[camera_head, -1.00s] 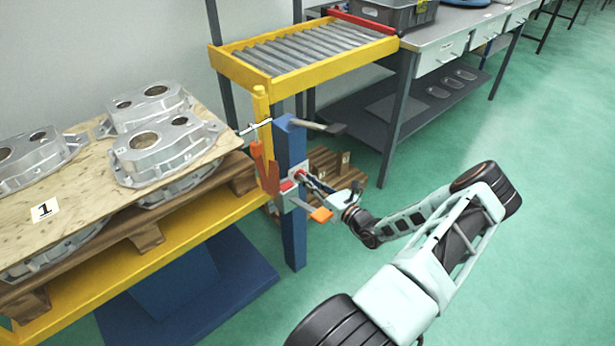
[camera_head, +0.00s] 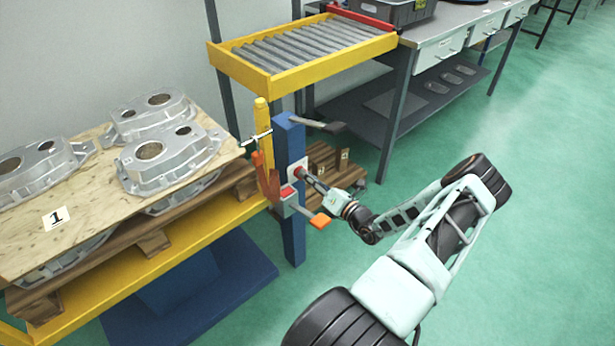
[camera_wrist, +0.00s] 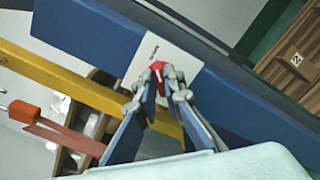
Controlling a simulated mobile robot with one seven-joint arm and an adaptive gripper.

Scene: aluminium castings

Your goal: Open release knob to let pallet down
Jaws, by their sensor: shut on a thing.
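The red release knob (camera_head: 298,172) sits on a white plate on the side of the blue post (camera_head: 291,140). It also shows in the wrist view (camera_wrist: 158,67), in front of the white label plate. My gripper (camera_head: 304,174) reaches it from the right. In the wrist view, its fingertips (camera_wrist: 157,80) are closed around the knob and partly hide it. The wooden pallet (camera_head: 88,228), marked 1, lies on the yellow lift deck (camera_head: 215,228) at left and carries several aluminium castings (camera_head: 165,160).
An orange-tipped lever (camera_head: 320,220) juts out just below my gripper. An orange-red handle (camera_head: 267,180) hangs left of the post. A yellow roller conveyor (camera_head: 310,50) and a grey workbench (camera_head: 440,35) stand behind. Green floor at right is clear.

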